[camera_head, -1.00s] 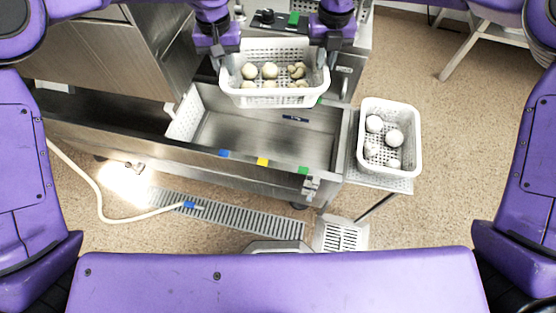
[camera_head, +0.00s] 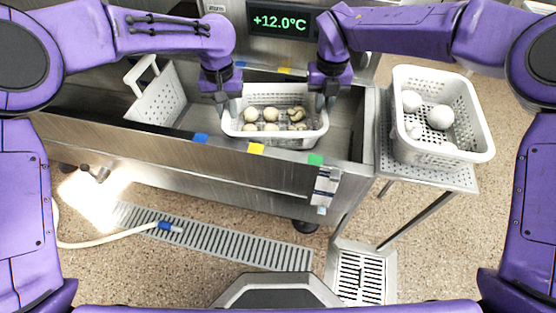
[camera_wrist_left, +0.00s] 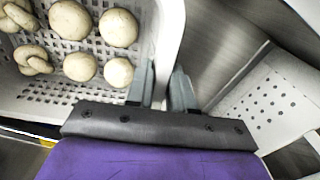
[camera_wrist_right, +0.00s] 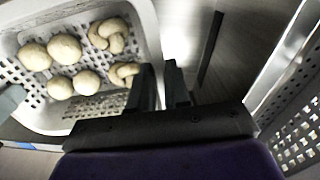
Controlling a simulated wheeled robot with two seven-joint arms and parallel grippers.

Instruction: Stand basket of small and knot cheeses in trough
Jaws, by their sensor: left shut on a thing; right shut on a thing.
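A white perforated basket (camera_head: 270,140) with several small round cheeses (camera_head: 271,114) and knot cheeses (camera_head: 297,114) hangs level between my grippers, over the trough's opening. My left gripper (camera_head: 222,98) is shut on its left end wall, as the left wrist view (camera_wrist_left: 163,85) shows. My right gripper (camera_head: 328,98) is shut on its right end wall, also seen in the right wrist view (camera_wrist_right: 160,82). The steel trough (camera_head: 345,112) lies beneath, its front wall nearest me. I cannot tell whether the basket's underside touches the trough floor.
A perforated white divider (camera_head: 158,98) stands in the trough's left part. Blue (camera_head: 200,138), yellow (camera_head: 256,148) and green (camera_head: 316,159) tabs mark the front rim. A second basket (camera_head: 440,158) with larger white cheeses stands on a side stand at right. A display (camera_head: 283,22) is behind.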

